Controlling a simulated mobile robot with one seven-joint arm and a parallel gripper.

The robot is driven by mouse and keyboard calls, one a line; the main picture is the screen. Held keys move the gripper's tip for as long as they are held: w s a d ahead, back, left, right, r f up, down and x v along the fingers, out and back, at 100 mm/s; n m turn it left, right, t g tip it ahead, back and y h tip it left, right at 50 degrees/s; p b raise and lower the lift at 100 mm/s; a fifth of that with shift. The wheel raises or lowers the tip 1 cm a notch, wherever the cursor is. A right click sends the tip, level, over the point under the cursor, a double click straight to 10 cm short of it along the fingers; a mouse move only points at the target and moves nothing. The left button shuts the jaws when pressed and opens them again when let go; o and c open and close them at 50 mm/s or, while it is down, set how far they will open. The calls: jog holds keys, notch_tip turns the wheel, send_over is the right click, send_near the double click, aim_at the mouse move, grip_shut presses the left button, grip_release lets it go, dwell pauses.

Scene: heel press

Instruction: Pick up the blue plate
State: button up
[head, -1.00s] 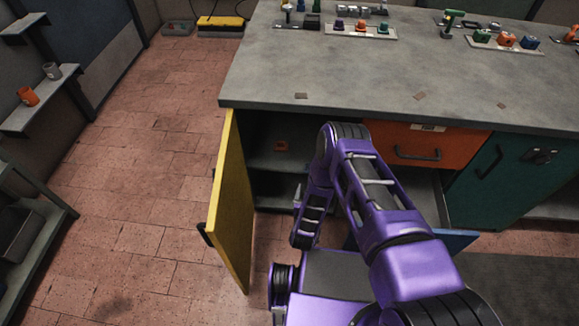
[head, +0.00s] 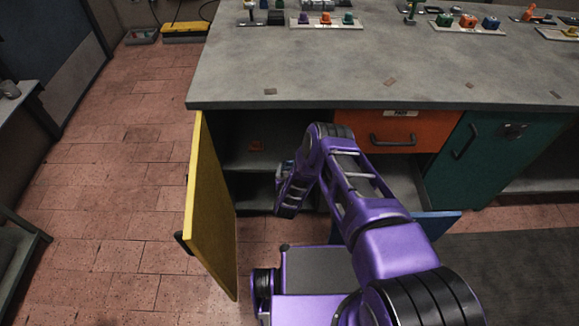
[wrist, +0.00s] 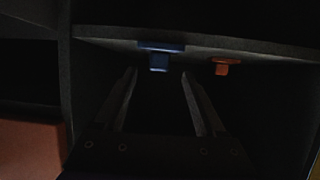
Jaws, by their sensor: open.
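The blue plate (wrist: 161,48) shows in the wrist view as a small dark blue piece, a wide flat part joined to a narrower block. It rests against a grey shelf surface (wrist: 105,37) inside a dark cabinet; this view seems upside down. My gripper (wrist: 158,76) is open, with its two fingers apart and nothing between them. The blue plate is ahead of the fingertips, roughly centred between them, with a gap. In the head view the blue plate and my fingers are hidden behind my purple arm and the cabinet.
A yellow door (head: 213,210) stands open on the left. An orange drawer (head: 400,132) is at the right, under the grey worktop (head: 330,80).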

aim_at(289, 162)
jog(key=shift+b+x, duration=0.8)
jog(key=shift+x, duration=1.9)
jog(key=shift+c, duration=0.3)
jog(key=shift+r, duration=0.1)
grip_shut()
